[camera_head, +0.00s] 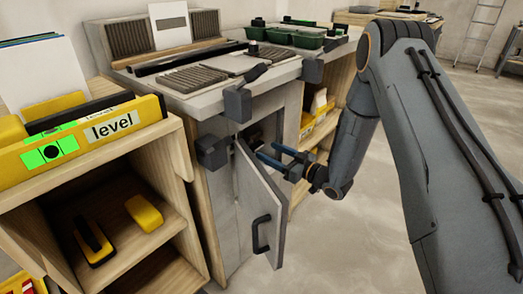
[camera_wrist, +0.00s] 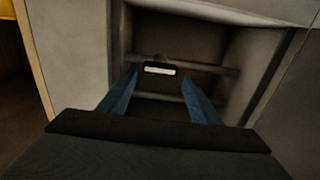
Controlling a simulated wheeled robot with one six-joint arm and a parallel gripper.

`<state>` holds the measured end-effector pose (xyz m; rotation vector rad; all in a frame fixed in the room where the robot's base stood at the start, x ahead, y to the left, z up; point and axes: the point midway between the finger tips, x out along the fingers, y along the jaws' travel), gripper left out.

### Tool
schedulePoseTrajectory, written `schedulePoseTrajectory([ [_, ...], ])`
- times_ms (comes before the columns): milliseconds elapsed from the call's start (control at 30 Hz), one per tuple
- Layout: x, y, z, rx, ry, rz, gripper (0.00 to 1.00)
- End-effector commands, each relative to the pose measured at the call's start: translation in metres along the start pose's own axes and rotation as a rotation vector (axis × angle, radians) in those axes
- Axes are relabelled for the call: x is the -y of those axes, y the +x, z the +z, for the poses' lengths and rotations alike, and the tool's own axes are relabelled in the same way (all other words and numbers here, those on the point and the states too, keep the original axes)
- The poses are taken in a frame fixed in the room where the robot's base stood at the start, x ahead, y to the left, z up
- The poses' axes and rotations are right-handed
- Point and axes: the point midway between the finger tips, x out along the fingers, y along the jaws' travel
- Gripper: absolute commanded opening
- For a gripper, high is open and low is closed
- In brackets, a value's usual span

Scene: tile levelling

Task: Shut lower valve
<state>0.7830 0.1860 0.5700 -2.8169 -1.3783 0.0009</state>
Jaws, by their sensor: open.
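The cabinet with its grey door (camera_head: 260,208) swung open stands below the worktop. In the wrist view, horizontal pipes (camera_wrist: 215,69) cross the dark inside of the cabinet. A small black part with a white strip (camera_wrist: 160,70), perhaps a valve handle, sits on the upper pipe. I cannot tell whether it is the lower valve. My gripper (camera_head: 267,154) is open at the cabinet mouth, its blue fingers pointing inward. In the wrist view its fingertips (camera_wrist: 160,77) lie on either side of the black part in the picture, with no clear contact.
The open door with its black handle (camera_head: 261,233) stands out just below my gripper. Dark grey blocks (camera_head: 237,104) jut from the worktop edge above. A wooden shelf (camera_head: 125,160) with a yellow level (camera_head: 85,133) stands at the left. Floor at the right is clear.

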Motion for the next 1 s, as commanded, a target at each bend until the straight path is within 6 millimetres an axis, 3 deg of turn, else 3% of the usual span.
schedulePoseTrajectory([
  [300, 0.000, 0.042, 0.001, 0.001, -0.001, 0.000, 0.58],
  [667, 0.000, 0.048, 0.000, 0.002, 0.001, 0.002, 0.58],
  [867, 0.000, 0.048, 0.000, 0.002, 0.001, 0.002, 0.27],
  [1000, 0.000, 0.048, 0.000, 0.002, 0.004, 0.002, 0.28],
])
